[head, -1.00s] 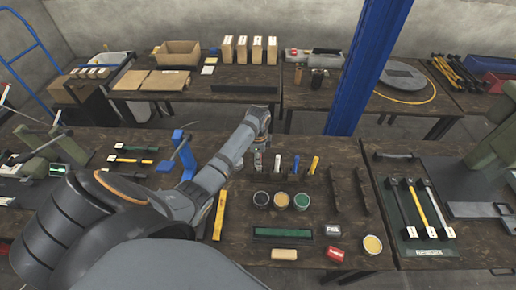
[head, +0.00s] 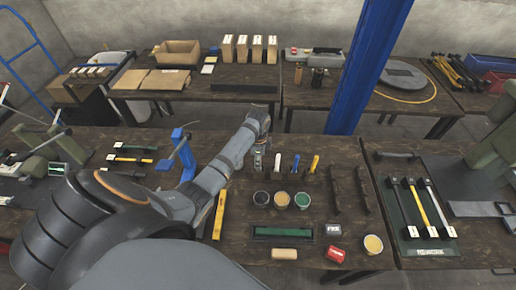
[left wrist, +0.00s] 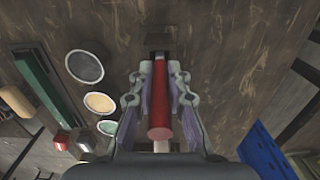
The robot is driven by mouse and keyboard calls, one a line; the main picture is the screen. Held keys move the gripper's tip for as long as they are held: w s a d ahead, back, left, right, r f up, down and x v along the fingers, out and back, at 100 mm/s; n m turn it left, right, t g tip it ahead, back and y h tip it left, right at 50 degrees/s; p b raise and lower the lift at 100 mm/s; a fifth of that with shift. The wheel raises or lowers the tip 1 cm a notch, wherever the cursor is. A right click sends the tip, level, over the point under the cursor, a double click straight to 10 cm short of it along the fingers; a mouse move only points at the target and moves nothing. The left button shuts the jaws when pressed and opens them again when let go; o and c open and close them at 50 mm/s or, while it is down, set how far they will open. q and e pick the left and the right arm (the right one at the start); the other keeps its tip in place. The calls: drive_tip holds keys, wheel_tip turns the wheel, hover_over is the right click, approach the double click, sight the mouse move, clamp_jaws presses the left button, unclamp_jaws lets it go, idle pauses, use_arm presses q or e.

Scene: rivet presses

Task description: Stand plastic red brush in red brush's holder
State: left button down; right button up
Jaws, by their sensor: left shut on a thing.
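My left gripper (head: 258,168) is over the work table, at the left end of a row of upright brushes. In the left wrist view my left gripper (left wrist: 160,95) is shut around the red brush (left wrist: 160,110), whose round red handle points toward the camera between the fingers. In the head view the gripper hides most of the red brush. A dark piece (left wrist: 160,57) shows just past the fingertips; I cannot tell whether it is the red brush's holder or part of the brush, nor whether the brush is seated. My right gripper is not in view.
A blue stand (head: 184,155) is to the left, above a yellow level (head: 219,215).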

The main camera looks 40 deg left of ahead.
use_arm(q)
drive_tip(key=shift+f, duration=0.55)
drive_tip(key=c, duration=1.2)
unclamp_jaws()
wheel_tip(320, 180, up, 12)
drive_tip(key=shift+r, duration=0.1)
